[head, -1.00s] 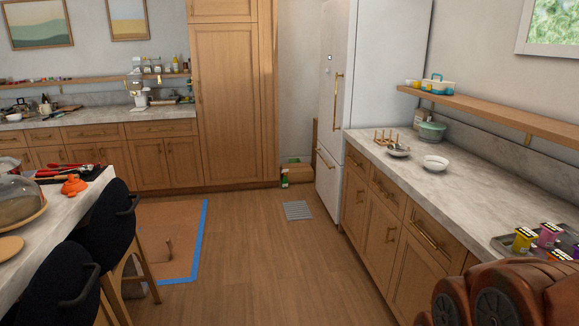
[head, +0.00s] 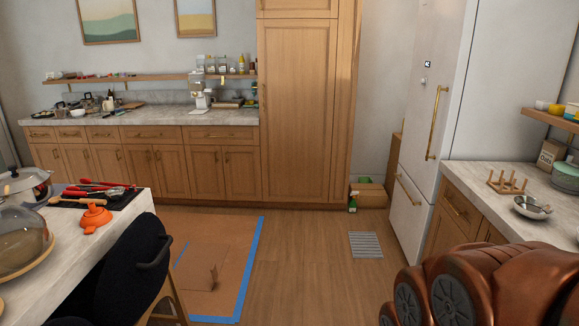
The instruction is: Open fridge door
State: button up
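The white fridge (head: 423,120) stands on the right, past the end of the right counter. Its front faces left toward the aisle. The upper door has a long vertical brass handle (head: 436,122). A lower drawer has its own brass handle (head: 408,189). Both the door and the drawer look closed. My copper-coloured arm fills the bottom right corner. My gripper is not in the picture, so its state is hidden.
An island (head: 95,240) with a black chair (head: 125,265) is at the left. The right counter (head: 480,190) adjoins the fridge. Blue-taped brown sheeting (head: 225,250) lies on the floor. A box (head: 370,194) and spray bottle (head: 353,203) stand beyond a floor vent (head: 365,244). The middle aisle is clear.

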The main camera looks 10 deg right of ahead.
aim_at(444, 28)
jog(key=u, duration=0.05)
jog(key=i, duration=1.7)
jog(key=z, duration=0.2)
jog(key=i, duration=1.9)
jog(key=z, duration=0.25)
